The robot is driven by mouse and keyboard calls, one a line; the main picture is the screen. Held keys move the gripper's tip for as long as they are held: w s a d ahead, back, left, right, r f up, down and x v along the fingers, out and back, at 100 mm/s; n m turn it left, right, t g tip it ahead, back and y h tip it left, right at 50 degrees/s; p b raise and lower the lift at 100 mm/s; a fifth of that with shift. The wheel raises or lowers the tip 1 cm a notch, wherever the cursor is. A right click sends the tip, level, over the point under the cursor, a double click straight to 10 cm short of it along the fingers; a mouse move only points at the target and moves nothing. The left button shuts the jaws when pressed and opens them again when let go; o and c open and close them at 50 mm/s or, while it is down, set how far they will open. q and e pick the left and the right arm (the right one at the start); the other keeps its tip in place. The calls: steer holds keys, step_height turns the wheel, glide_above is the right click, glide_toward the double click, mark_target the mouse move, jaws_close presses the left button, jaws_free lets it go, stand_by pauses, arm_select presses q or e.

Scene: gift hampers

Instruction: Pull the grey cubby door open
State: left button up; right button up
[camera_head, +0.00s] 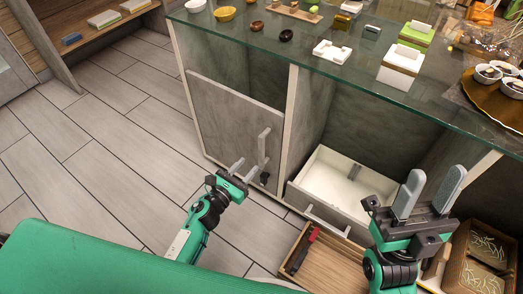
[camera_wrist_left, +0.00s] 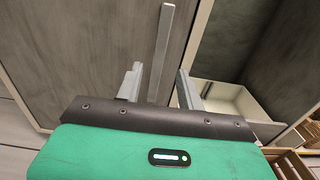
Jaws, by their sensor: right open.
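The grey cubby door (camera_head: 225,118) stands in the left bay of the counter and looks closed. Its upright bar handle (camera_head: 264,143) is near the door's right edge. My left gripper (camera_head: 246,169) is open, low in front of the door, close to the handle's lower end. In the left wrist view the handle (camera_wrist_left: 161,50) rises between the two spread fingers (camera_wrist_left: 159,82); I cannot tell whether either touches it. My right gripper (camera_head: 434,185) is open and empty, fingers pointing up, in front of the counter's right side.
A white-lined drawer (camera_head: 345,185) stands pulled out right of the door. A wooden tray (camera_head: 335,262) lies below it, and a box (camera_head: 480,255) sits at the lower right. The glass counter top (camera_head: 260,48) carries bowls and boxes. The tiled floor (camera_head: 110,150) at left is clear.

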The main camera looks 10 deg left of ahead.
mark_target(260, 152)
arm_select(q)
steer(key=x, duration=0.9)
steer(key=shift+w, duration=0.1)
jaws_close()
